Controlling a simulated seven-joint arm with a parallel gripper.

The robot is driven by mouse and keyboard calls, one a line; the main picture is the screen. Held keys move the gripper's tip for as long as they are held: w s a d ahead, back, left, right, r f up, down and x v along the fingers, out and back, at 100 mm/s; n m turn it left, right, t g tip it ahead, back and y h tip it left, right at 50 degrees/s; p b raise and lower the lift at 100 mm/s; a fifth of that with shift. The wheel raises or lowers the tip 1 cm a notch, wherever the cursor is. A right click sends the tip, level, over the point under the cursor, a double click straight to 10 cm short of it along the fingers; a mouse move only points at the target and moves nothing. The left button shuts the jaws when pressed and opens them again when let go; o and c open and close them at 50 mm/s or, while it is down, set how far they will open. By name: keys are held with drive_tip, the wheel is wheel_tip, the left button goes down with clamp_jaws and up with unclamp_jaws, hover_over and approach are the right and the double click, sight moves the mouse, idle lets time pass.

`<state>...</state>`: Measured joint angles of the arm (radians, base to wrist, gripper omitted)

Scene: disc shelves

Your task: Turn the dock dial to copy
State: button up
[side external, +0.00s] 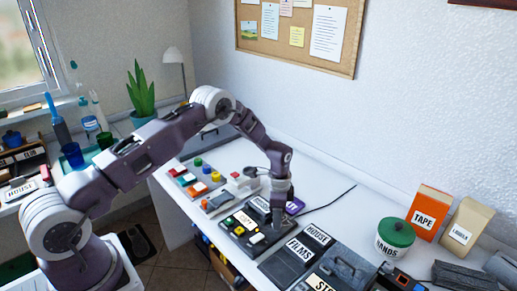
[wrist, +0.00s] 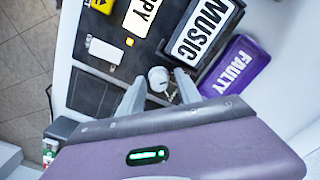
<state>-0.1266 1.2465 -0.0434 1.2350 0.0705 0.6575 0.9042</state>
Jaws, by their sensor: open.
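The dock (wrist: 100,98) is a dark panel under my gripper, and it also shows on the table in the side view (side external: 236,244). A small pale round knob, which looks like the dock dial (wrist: 158,76), sits on it. My gripper (wrist: 160,73) is open, with one finger on each side of the knob. I cannot tell whether the fingers touch it. A white label ending in "PY" (wrist: 140,16) lies above the knob in the wrist view. In the side view my gripper (side external: 279,204) hides the knob.
A black case marked MUSIC (wrist: 203,32) and a purple case marked FAULTY (wrist: 236,66) lie close to the right finger.

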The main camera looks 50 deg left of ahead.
drive_tip(key=shift+r+m, duration=0.1)
drive_tip(key=shift+m, duration=1.1)
drive_tip(key=s+d+r+n+t, duration=0.1)
drive_tip(key=s+r, duration=0.2)
drive_tip(key=r, duration=0.7)
drive_tip(key=s+d+r+n, duration=0.1)
drive_tip(key=s+r, duration=0.3)
drive_tip(key=r, duration=0.7)
drive_tip(key=s+r+n+t, duration=0.1)
drive_tip(key=s+r+n, duration=0.2)
drive_tip(key=r, duration=0.7)
drive_tip(key=shift+s+d+r+t, duration=0.15)
drive_tip(key=shift+s+d+t, duration=0.15)
drive_tip(key=shift+s+d, duration=0.1)
drive_tip(key=s+d+r+n+t, duration=0.1)
drive_tip(key=s+r+n, duration=0.1)
drive_tip(key=s, duration=1)
drive_tip(key=s+d+r+n+t, duration=0.1)
drive_tip(key=s+n, duration=0.4)
drive_tip(key=s, duration=0.7)
wheel_tip(320, 180, up, 2)
drive_tip(key=shift+s+d+r+t, duration=0.2)
drive_tip(key=shift+s+d+t, duration=0.05)
drive_tip(key=shift+t, duration=0.25)
